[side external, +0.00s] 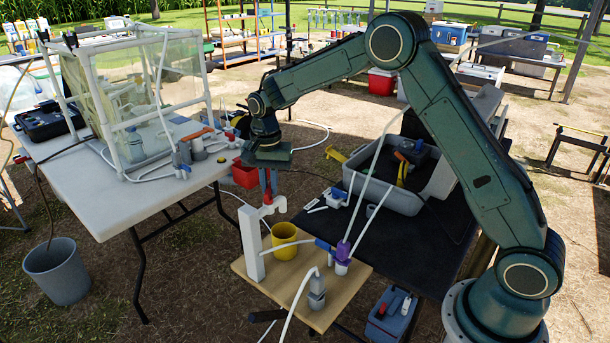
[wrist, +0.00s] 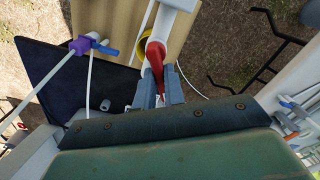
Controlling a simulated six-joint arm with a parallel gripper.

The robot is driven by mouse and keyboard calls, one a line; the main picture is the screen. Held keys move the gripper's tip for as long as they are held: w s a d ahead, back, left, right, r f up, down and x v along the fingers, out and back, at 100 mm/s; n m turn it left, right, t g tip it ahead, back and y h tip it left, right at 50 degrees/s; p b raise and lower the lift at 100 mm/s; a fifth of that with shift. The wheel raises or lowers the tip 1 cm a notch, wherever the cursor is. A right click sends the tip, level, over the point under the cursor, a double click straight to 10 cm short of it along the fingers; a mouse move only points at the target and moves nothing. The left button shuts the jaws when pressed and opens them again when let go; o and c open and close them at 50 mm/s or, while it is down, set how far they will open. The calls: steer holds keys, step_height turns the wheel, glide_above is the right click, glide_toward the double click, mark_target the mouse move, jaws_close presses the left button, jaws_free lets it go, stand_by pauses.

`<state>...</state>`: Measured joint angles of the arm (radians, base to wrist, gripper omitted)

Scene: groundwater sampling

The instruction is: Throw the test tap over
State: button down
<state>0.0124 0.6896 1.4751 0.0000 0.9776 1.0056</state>
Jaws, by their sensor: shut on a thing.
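The test tap is a white tap body (side external: 265,211) on a white upright post (side external: 252,245), with a red lever (side external: 267,194) standing up from it. The post stands on a wooden board beside a yellow cup (side external: 284,240). My gripper (side external: 268,183) points down from above, with its fingers around the upper part of the red lever. In the wrist view the red lever (wrist: 155,56) runs down between the two grey fingers of my gripper (wrist: 160,88). The fingers hide part of the lever.
A purple fitting (side external: 343,250) with a blue valve handle and white tubing sits right of the tap. A grey tub (side external: 397,197) is on the dark table behind. A white table (side external: 115,195) with a clear-walled frame stands left. A grey bucket (side external: 60,272) is on the ground.

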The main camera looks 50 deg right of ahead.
steer(key=shift+s+d+m, duration=0.1)
steer(key=shift+s+m, duration=0.2)
steer(key=shift+m, duration=1.1)
steer(key=shift+s+m, duration=0.25)
steer(key=shift+m, duration=1.15)
steer(key=c, duration=1.4)
jaws_free()
steer(key=shift+r, duration=0.1)
step_height(320, 180, up, 14)
